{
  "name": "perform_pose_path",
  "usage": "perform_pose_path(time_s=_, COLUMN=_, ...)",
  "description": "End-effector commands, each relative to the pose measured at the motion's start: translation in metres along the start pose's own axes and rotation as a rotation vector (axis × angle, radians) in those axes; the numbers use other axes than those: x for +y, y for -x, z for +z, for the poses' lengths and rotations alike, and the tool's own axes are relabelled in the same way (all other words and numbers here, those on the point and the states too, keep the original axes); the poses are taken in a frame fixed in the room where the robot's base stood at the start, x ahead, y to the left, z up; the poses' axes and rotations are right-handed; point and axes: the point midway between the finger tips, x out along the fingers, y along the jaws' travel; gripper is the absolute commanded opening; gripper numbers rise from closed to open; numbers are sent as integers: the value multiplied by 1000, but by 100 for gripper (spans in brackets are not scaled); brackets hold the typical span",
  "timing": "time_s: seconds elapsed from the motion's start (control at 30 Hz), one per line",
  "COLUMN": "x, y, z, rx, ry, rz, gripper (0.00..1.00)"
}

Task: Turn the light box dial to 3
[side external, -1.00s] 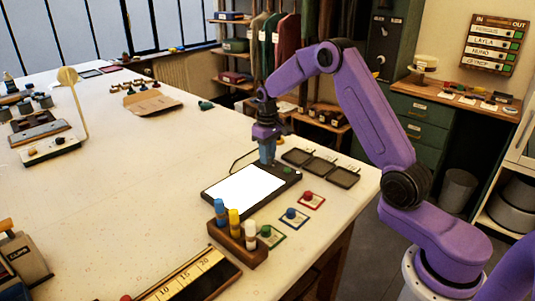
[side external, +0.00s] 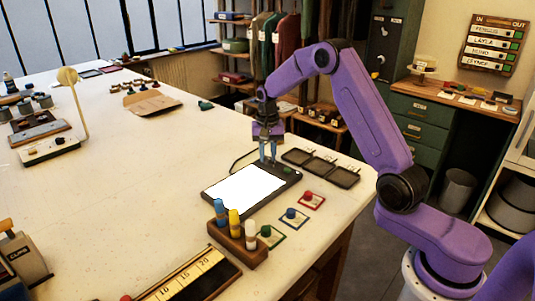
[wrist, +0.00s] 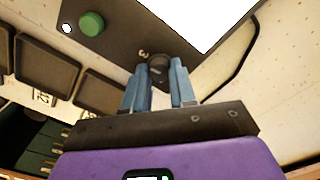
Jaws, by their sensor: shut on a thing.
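The light box (side external: 247,188) lies on the white table, a dark slab with a bright white panel. In the wrist view its dark casing (wrist: 115,32) shows a green button (wrist: 91,24), a small white light and a printed 3. The black dial (wrist: 158,66) sits on the casing beside the 3, partly hidden by my fingers. My gripper (side external: 268,158) points down at the back edge of the light box. In the wrist view my gripper's blue fingers (wrist: 160,82) stand on both sides of the dial, shut on it. The dial's pointer is too unclear to read.
Dark trays (side external: 320,168) lie just right of the light box. A wooden rack (side external: 237,241) with blue, yellow and white bottles stands in front, near small cards bearing green, blue and red knobs.

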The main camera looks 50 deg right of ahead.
Motion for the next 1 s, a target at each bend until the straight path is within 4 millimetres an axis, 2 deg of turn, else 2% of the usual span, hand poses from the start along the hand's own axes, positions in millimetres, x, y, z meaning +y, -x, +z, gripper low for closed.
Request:
perform_pose_path(time_s=0.67, x=0, y=1, z=0, rx=1, ry=-63, rz=-1, gripper=0)
perform_pose_path(time_s=0.7, x=0, y=1, z=0, rx=1, ry=-62, rz=-1, gripper=36)
perform_pose_path(time_s=0.77, x=0, y=1, z=0, rx=1, ry=-62, rz=-1, gripper=51)
perform_pose_path(time_s=1.0, x=0, y=0, z=0, rx=0, ry=-61, rz=0, gripper=51)
